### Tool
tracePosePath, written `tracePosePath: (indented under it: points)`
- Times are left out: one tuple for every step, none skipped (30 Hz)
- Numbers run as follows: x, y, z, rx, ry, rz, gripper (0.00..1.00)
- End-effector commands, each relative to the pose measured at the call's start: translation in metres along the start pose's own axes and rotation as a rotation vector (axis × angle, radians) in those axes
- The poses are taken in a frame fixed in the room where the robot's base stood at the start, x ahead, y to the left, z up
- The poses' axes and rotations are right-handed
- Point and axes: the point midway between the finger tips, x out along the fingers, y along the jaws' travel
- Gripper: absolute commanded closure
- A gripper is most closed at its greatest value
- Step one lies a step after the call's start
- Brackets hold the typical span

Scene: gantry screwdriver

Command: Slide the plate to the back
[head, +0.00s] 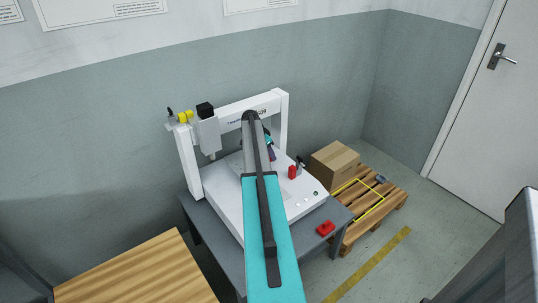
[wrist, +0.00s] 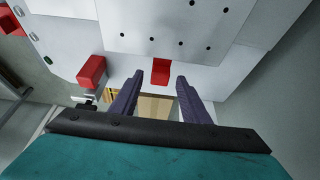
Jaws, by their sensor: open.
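The plate (wrist: 200,22) is a light grey sheet with several dark holes, at the top of the wrist view. A red tab (wrist: 160,72) sits at its near edge. My gripper (wrist: 160,78) is open, with its two dark purple fingers apart on either side of the tab in the picture. I cannot tell whether a finger touches it. In the head view, my arm covers much of the white gantry machine's bed, and part of the grey plate (head: 232,163) shows to its left. My gripper (head: 269,148) is partly hidden there.
The white gantry machine (head: 187,165) stands on a grey table (head: 225,245). A red block (head: 292,172) stands on the machine's right side, and another red piece (head: 326,229) lies on the table. A cardboard box (head: 333,163) sits on a pallet (head: 385,205) to the right.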

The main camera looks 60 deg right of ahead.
Motion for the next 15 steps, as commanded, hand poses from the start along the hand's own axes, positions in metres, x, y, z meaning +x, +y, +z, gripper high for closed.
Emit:
tracePosePath:
  points:
    - [-0.005,0.000,0.000,0.000,0.000,-0.001,0.58]
    - [-0.008,0.000,0.000,0.000,0.000,-0.001,0.58]
    - [-0.013,0.000,0.001,0.000,0.001,-0.001,0.58]
    - [-0.016,0.000,0.001,-0.001,0.001,-0.002,0.58]
    - [-0.020,0.000,0.001,-0.001,0.001,-0.002,0.58]
    - [-0.026,0.000,0.001,-0.001,0.001,-0.002,0.58]
    - [-0.031,0.000,0.001,-0.001,0.001,-0.002,0.58]
    - [-0.036,0.000,0.001,0.000,0.001,-0.002,0.58]
    - [-0.042,0.001,0.001,0.000,0.001,-0.002,0.58]
    - [-0.047,0.001,0.001,0.000,0.001,-0.002,0.58]
    - [-0.051,0.001,0.001,0.000,0.001,-0.002,0.58]
    - [-0.058,0.001,0.000,0.000,0.001,-0.002,0.58]
    - [-0.063,0.001,0.000,0.000,0.001,-0.002,0.58]
    - [-0.068,0.001,0.000,0.000,0.001,-0.002,0.58]
    - [-0.074,0.001,0.000,0.000,0.001,-0.003,0.58]
